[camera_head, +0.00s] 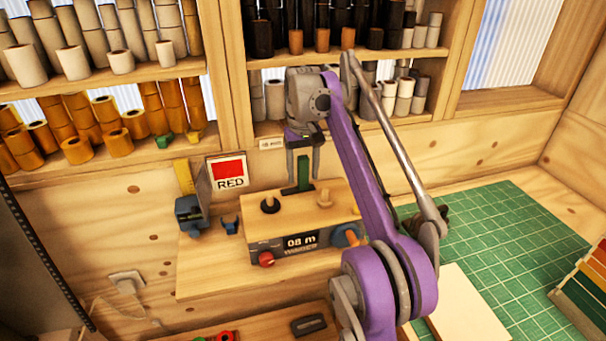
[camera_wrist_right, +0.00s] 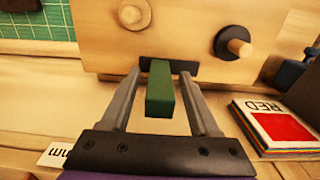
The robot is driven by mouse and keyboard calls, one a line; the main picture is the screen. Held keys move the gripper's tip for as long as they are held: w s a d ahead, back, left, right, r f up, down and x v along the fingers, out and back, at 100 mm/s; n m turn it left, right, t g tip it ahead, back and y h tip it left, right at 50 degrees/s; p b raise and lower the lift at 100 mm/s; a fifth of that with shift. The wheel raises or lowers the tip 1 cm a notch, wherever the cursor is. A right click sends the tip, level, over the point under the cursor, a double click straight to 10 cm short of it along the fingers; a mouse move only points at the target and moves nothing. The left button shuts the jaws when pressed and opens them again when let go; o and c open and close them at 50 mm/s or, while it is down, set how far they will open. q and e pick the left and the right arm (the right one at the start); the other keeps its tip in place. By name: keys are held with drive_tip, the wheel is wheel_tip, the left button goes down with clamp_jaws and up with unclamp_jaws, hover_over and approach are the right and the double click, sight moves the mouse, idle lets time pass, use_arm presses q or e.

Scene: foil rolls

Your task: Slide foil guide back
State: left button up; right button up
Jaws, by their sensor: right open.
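The winder box (camera_head: 275,232) is a wooden block with a display, a red knob and pegs on top, standing on a wooden shelf. A green block (camera_head: 304,172) rises at its back edge, apparently the foil guide; the wrist view shows it (camera_wrist_right: 159,92) in front of a dark slot plate (camera_wrist_right: 183,66). My right gripper (camera_head: 303,158) reaches down over it, with one finger on each side. In the right wrist view my right gripper (camera_wrist_right: 160,74) is open, with visible gaps between the fingers and the green block. My left gripper is out of view.
A RED card (camera_head: 229,172) and a blue-grey device (camera_head: 190,208) stand left of the winder. Shelves of rolls (camera_head: 120,140) fill the back wall above. A green cutting mat (camera_head: 490,240) lies at the right, with a pale board (camera_head: 465,310) on it.

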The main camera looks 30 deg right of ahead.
drive_tip(key=shift+c, duration=0.4)
clamp_jaws()
idle(1.1)
